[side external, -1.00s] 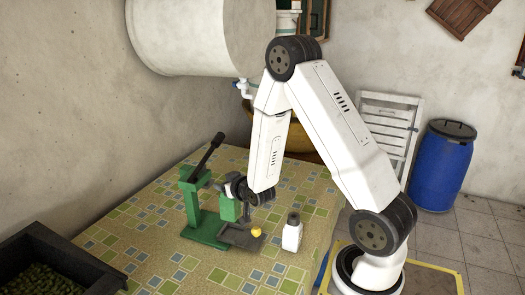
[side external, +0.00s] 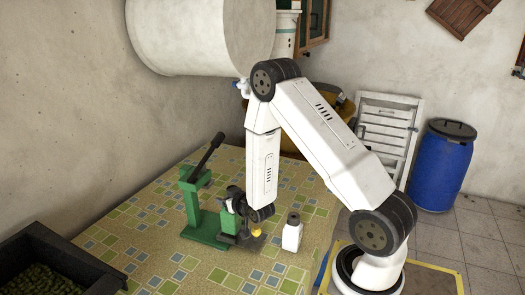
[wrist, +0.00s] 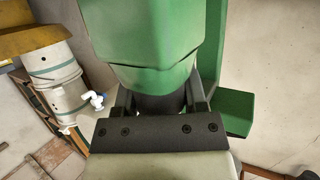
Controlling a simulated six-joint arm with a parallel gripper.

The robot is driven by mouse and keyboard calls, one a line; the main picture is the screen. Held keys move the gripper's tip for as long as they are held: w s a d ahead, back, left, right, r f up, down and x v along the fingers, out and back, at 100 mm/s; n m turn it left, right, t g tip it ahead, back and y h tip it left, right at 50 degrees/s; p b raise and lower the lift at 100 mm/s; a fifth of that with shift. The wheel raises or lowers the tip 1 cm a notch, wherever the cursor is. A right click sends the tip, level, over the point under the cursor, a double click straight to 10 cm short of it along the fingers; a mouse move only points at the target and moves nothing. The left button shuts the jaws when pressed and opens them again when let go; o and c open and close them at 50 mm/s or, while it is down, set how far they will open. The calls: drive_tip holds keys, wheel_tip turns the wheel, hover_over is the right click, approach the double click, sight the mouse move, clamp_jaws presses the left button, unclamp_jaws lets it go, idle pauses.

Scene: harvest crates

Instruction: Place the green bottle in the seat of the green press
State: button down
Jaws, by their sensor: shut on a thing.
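The green press (side external: 191,203) stands on the table with its dark lever (side external: 210,153) raised. Its green base (side external: 203,238) lies flat at the front. My gripper (side external: 236,201) is beside the press, to the right of its column. It is shut on the dark neck of the green bottle (side external: 228,223). The bottle looks about upright, low beside the press base; I cannot tell whether it touches anything. In the wrist view the bottle (wrist: 140,45) fills the top middle, with its dark neck between the fingers. Part of the press (wrist: 235,112) shows to its right. The seat is not clearly visible.
A white bottle with a dark cap (side external: 292,234) stands right of my gripper. A small yellow object (side external: 257,232) and a grey tray (side external: 247,241) are close by the held bottle. A dark crate of olives (side external: 50,235) is at left. The front tabletop is clear.

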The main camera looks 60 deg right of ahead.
drive_tip(key=shift+f, duration=0.85)
drive_tip(key=shift+f, duration=0.1)
drive_tip(key=shift+c, duration=0.7)
unclamp_jaws()
drive_tip(key=v, duration=0.7)
drive_tip(key=shift+s+r, duration=0.2)
drive_tip(key=shift+s, duration=0.05)
drive_tip(key=shift+a, duration=0.1)
drive_tip(key=shift+a, duration=0.1)
